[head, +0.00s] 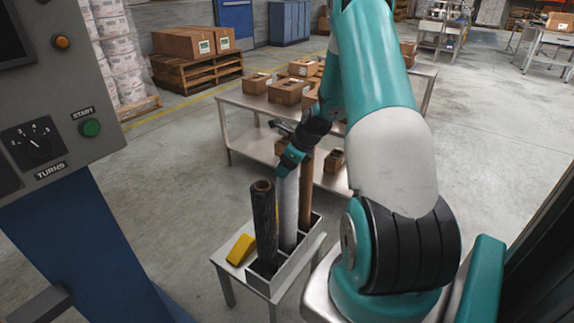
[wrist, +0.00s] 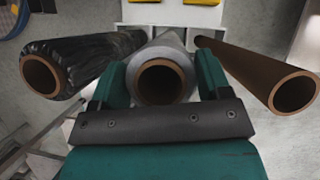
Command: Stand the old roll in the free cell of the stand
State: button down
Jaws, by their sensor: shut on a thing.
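My gripper (head: 292,161) is shut on the upper end of a pale grey, film-wrapped roll (head: 289,212) with a brown core. The roll looks upright, with its lower end down in the middle of the light grey stand (head: 294,269). I cannot tell whether its foot rests on the floor of the cell. A black-wrapped roll (head: 264,222) stands on its near side and a bare brown tube (head: 305,192) on its far side. In the wrist view the grey roll (wrist: 162,80) sits between the fingers, with the black roll (wrist: 70,70) left and the brown tube (wrist: 265,75) right.
The stand is on a small metal table (head: 226,263), with a yellow object (head: 241,249) beside it. A steel bench (head: 245,104) with cardboard boxes (head: 288,92) is behind. A machine panel (head: 60,110) with a TURNS dial and START button rises at left. Open floor lies at right.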

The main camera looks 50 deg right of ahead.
jog(key=shift+f, duration=0.1)
jog(key=shift+c, duration=0.4)
grip_release()
